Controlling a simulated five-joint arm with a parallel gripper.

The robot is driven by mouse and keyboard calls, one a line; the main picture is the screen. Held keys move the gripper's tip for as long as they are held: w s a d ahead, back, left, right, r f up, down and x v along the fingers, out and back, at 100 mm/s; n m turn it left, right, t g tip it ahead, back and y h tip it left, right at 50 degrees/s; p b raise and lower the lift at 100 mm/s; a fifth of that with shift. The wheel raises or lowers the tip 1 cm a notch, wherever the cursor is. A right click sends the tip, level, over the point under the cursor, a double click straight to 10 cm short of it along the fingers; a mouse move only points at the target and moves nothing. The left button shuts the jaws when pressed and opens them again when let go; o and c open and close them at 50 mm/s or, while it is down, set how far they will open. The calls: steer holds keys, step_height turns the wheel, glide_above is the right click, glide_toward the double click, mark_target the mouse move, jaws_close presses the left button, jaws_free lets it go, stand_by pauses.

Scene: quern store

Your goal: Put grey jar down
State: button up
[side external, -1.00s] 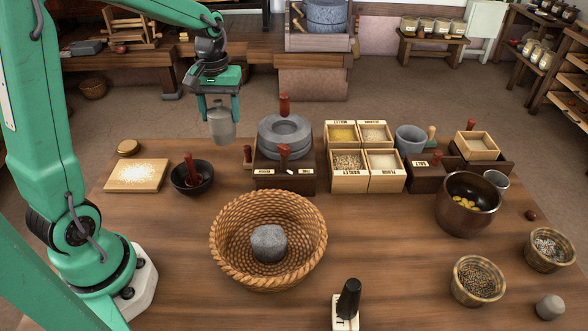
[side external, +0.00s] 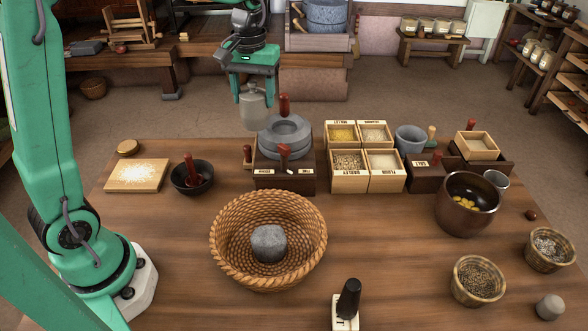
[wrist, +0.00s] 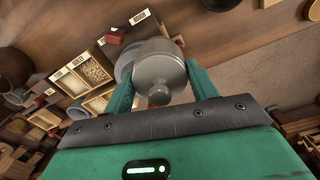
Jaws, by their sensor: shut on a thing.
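The grey jar (side external: 254,111) is held up in the air by my gripper (side external: 254,90), behind and left of the stone quern. In the wrist view the jar (wrist: 160,72) sits between my two green fingers, and my gripper (wrist: 163,85) is shut on it. The jar's body looks upright in the side view, its top partly hidden by the gripper. It is apart from the table (side external: 160,225), near and beyond its back edge.
The quern (side external: 285,132) with a red handle stands close to the jar's right. Grain boxes (side external: 348,182) are farther right. A dark mortar (side external: 191,178) and a board (side external: 137,175) are at left. A wicker basket (side external: 225,240) holds a grey stone. The front-left tabletop is clear.

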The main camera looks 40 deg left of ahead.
steer(key=w+d+m, duration=0.3)
steer(key=d, duration=1)
steer(key=s+d+m, duration=0.2)
steer(key=s+d, duration=0.1)
steer(key=d, duration=0.7)
steer(key=s+d+m, duration=0.2)
steer(key=s+d, duration=0.1)
steer(key=d, duration=0.8)
steer(key=s+d+m, duration=0.1)
steer(key=s+d, duration=0.2)
steer(key=d, duration=0.7)
steer(key=w+a+f, duration=0.3)
steer(key=w+f, duration=0.7)
steer(key=f, duration=0.2)
steer(key=shift+w+a+f+m, duration=0.15)
steer(key=shift+w+a+m, duration=0.05)
steer(key=shift+a+m, duration=0.15)
steer(key=shift+f, duration=0.1)
steer(key=shift+f, duration=1.9)
steer(key=shift+f, duration=0.15)
